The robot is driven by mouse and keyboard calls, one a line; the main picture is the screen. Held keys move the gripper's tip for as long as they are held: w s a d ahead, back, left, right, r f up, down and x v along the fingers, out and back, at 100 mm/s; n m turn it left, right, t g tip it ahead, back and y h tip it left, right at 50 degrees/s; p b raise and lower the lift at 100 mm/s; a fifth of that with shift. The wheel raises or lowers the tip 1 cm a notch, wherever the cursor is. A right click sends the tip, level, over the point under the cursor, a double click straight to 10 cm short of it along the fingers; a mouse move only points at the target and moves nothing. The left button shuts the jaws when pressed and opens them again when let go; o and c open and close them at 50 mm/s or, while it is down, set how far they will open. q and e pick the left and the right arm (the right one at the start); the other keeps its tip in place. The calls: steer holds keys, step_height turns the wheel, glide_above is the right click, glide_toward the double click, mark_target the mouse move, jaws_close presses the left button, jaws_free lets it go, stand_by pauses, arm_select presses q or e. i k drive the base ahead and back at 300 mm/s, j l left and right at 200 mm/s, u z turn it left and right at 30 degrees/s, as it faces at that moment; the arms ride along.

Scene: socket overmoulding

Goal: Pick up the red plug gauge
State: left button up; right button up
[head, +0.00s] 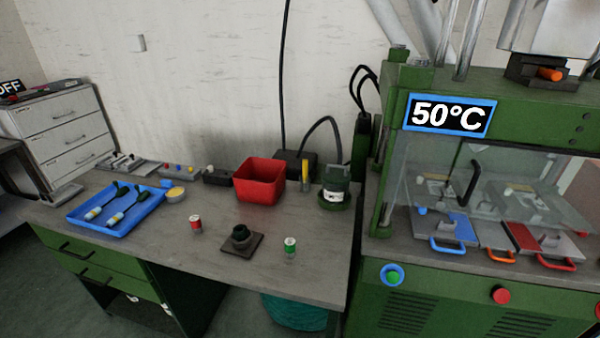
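The red plug gauge (196,224) looks like a small upright cylinder with a red band and a pale top. It stands on the grey workbench (190,262), left of a dark square base with a round socket (241,238). A similar green-banded cylinder (290,248) stands upright to the right of that base. Neither of my grippers shows in the head view, and nothing touches the red gauge.
A blue tray (150,217) with two brushes or bottles lies at the left. A red bin (259,181) and a dark green container (336,187) stand at the back. A green press (440,90) with a 50°C display is at the right. The bench front is clear.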

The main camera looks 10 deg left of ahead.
mark_target(195, 220)
steer(key=u, duration=1.3)
